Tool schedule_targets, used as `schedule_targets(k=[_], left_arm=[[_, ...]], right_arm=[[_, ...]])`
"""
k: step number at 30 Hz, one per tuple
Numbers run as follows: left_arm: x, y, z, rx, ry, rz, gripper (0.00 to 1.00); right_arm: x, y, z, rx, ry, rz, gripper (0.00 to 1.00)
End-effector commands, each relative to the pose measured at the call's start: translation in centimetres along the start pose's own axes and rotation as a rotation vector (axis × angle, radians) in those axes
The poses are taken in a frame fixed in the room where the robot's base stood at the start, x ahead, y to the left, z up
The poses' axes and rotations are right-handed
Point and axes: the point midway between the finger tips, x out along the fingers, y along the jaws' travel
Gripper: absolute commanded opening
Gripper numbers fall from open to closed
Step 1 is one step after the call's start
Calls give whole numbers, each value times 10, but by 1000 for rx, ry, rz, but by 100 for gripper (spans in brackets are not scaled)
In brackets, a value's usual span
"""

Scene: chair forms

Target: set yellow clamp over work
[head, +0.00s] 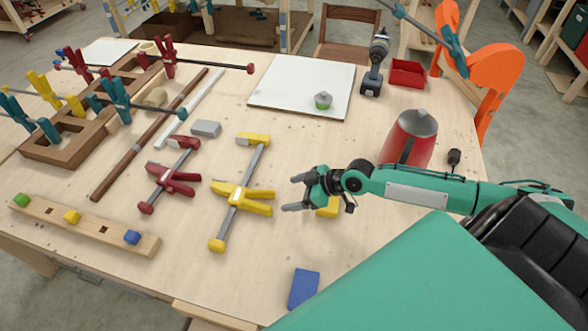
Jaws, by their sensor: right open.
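The yellow clamp (240,196) lies flat on the wooden table, its grey bar slanting up to the right. My right gripper (293,193) is just right of the clamp's handles, with its fingers apart and pointing left at them. Nothing shows between the fingers. A yellow piece (328,208) sits partly hidden behind the gripper. Which thing is the work is unclear. A brown wooden form (60,150) at the left bears upright teal, red and yellow clamps. My left gripper is not in view.
A red clamp (170,178) lies left of the yellow one. A wooden bar with coloured blocks (100,232) is at front left, a blue block (303,288) at front.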

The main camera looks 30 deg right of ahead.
Motion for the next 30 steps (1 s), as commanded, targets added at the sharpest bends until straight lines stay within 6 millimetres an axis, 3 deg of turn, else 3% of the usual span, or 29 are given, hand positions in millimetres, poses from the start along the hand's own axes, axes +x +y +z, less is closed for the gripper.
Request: schedule_targets(k=[5,12,21,30], left_arm=[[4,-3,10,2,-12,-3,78],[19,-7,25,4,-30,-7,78],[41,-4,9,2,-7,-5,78],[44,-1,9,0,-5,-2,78]], right_arm=[[10,0,1,1,2,-1,80],[52,0,2,2,4,0,80],[98,0,2,0,2,0,80],[110,0,0,0,-1,-1,80]])
